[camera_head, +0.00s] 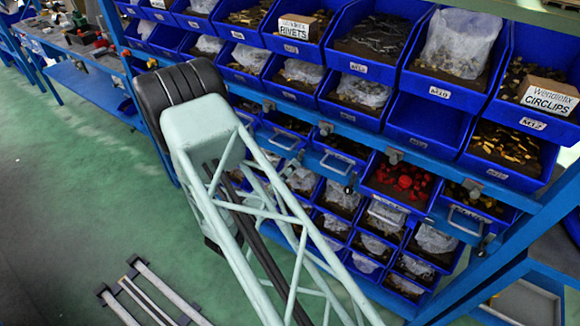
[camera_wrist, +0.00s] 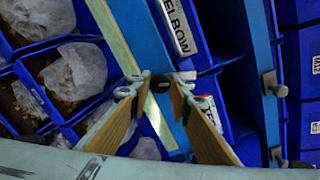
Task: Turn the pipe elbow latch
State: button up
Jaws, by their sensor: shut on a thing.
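My gripper (camera_wrist: 160,83) shows in the wrist view, with its two tan-padded fingers converging from below. Its fingertips are closed about a small dark latch (camera_wrist: 161,82) on the blue frame, just below a white label (camera_wrist: 180,24) reading "ELBOW". The fingers hide most of this latch, and its exact angle cannot be told. In the head view my pale green arm crosses the middle, and I cannot make out the gripper or the held latch there.
Other grey latches (camera_wrist: 269,82) stand along the blue frame to the right. Blue bins (camera_head: 387,45) fill the rack, several with plastic bags, and a CIRCLIPS box (camera_head: 549,96) sits at upper right. Red parts (camera_head: 404,181) fill one lower bin. The green floor (camera_head: 75,190) at left is mostly clear.

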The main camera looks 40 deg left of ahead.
jog(key=shift+n+p, duration=0.4)
jog(key=shift+n, duration=0.7)
jog(key=o, duration=0.8)
jog(key=shift+o, duration=0.2)
jog(key=shift+s, duration=0.1)
jog(key=s, duration=1.1)
jog(key=shift+s+d, duration=0.35)
jog(key=shift+d, duration=0.1)
